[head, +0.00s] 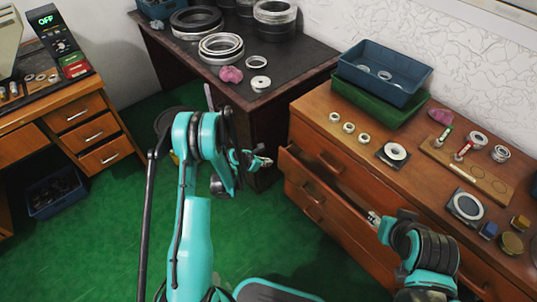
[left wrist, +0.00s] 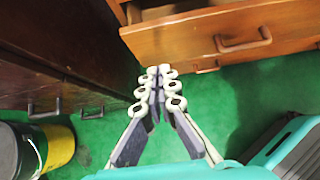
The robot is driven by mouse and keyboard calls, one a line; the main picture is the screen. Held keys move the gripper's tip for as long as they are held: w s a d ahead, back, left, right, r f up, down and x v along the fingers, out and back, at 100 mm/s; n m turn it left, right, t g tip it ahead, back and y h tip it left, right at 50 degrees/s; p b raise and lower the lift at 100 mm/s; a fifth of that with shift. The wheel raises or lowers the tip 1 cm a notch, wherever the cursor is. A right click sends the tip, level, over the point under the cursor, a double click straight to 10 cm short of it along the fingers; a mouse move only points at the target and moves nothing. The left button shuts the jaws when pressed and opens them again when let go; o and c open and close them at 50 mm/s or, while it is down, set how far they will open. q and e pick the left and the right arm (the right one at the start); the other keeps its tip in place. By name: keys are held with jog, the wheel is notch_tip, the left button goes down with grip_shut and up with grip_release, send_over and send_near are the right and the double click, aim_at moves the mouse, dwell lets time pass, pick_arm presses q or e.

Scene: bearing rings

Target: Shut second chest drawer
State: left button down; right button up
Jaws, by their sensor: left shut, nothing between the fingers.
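The wooden chest (head: 345,140) stands at the right in the head view. Below its closed top drawer, the second drawer (head: 296,172) sticks out, with a dark gap showing behind its front. In the left wrist view the front of that drawer (left wrist: 190,38) is at the upper right, with its handle (left wrist: 243,42). My left gripper (head: 268,161) is shut and empty, just left of the drawer front's left end and apart from it. Its closed fingertips (left wrist: 158,70) show below the drawer in the wrist view. My right gripper (head: 373,217) is close to the chest front; its jaw opening is unclear.
The chest top holds blue and green bins (head: 385,72), rings and a wooden board (head: 468,172). A dark table (head: 290,68) with bearing rings stands behind my left arm. A desk (head: 95,130) is at the left. Green floor (head: 270,235) is clear before the chest.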

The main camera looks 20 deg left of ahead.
aim_at(288, 158)
pick_arm(q)
jog(key=b+x, duration=0.1)
jog(key=x, duration=0.2)
jog(key=r+b+x, duration=0.1)
jog(key=x, duration=0.3)
jog(key=w+d+b+x, duration=0.1)
jog(key=x, duration=0.3)
jog(key=shift+w, duration=0.2)
jog(key=shift+w+d+r+b, duration=0.15)
jog(key=shift+w+d+b, duration=0.1)
jog(key=shift+w+b, duration=0.1)
